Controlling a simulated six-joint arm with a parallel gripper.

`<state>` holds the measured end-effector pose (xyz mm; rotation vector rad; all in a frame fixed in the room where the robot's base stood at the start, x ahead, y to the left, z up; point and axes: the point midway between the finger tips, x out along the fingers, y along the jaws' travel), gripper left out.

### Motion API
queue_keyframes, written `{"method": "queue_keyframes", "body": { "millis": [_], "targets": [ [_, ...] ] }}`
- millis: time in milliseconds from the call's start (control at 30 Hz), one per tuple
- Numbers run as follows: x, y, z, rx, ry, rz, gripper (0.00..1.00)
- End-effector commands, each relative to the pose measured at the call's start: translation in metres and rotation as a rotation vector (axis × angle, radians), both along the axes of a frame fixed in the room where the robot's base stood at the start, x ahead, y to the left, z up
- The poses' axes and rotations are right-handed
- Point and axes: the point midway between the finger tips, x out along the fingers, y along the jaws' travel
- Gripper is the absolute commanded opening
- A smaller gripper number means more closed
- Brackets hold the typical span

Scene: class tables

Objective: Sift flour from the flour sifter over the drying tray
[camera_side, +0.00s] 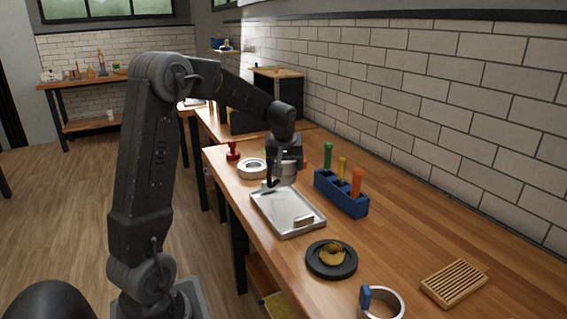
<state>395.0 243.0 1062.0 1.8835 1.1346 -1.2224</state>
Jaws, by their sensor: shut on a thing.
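My gripper (274,183) is over the far end of a shallow silver metal tray (264,208), which looks like the drying tray. It is shut on a small grey, rounded thing (289,171), which seems to be the flour sifter. The arm and fingers partly hide it. I cannot tell whether it is tilted, or whether it touches the tray. No falling flour can be made out. A small pale brown block (304,221) lies near the tray's front right edge.
A blue holder (341,195) with green, yellow and orange handled tools stands right of the tray. A black dish (332,270), a blue-handled ring (401,304) and a slatted wooden rack (455,284) are nearer. A pale ring (252,168) and red stamp-like thing (233,151) lie behind.

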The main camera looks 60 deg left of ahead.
Motion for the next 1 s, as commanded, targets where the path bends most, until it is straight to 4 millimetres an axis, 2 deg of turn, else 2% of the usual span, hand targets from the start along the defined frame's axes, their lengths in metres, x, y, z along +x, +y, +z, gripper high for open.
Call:
{"method": "queue_keyframes", "body": {
  "millis": [167,400,533,767,1000],
  "targets": [
    [0.001,-0.02,0.001,0.001,-0.003,-0.003,0.41],
    [0.0,-0.02,0.001,0.001,-0.003,0.0,0.41],
    [0.0,-0.014,0.001,0.001,-0.002,0.002,0.41],
    [0.0,0.011,0.001,0.001,-0.003,0.003,0.41],
    [0.001,0.012,0.001,0.001,-0.003,0.0,0.41]
  ]
}}
